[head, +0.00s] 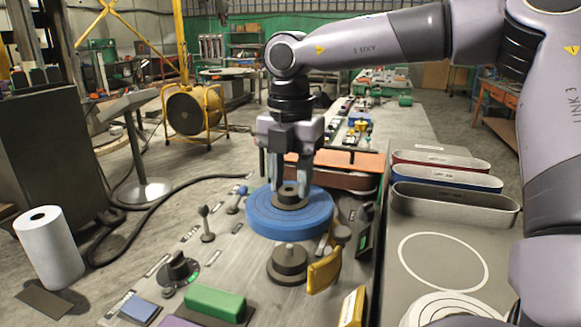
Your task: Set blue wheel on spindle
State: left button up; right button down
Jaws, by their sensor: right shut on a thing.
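The blue wheel (262,222) is a thick flat disc with a dark raised hub (290,198) in its middle. It lies level in the centre of the head view. My right gripper (290,188) reaches down from above and is shut on the hub. A short spindle (289,247) on a dark round base (287,266) stands just in front of the wheel, nearer to me, and nothing is on it. I cannot tell how far the wheel is above the bench. My left gripper is not in view.
Small levers (207,224), a dark knob (178,267), a green block (215,303) and a yellow piece (324,270) surround the spindle on the grey bench. Red, blue and grey belts (455,203) stand at the right, behind a panel with a white circle outline (443,262).

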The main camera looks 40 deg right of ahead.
jog(key=shift+f, duration=0.65)
jog(key=shift+f+b, duration=3.35)
jog(key=shift+f, duration=0.05)
jog(key=shift+f+b, duration=0.15)
jog(key=shift+b, duration=0.15)
jog(key=shift+c, duration=0.8)
grip_release()
jog(key=shift+r+p, duration=2.6)
jog(key=shift+r, duration=1.25)
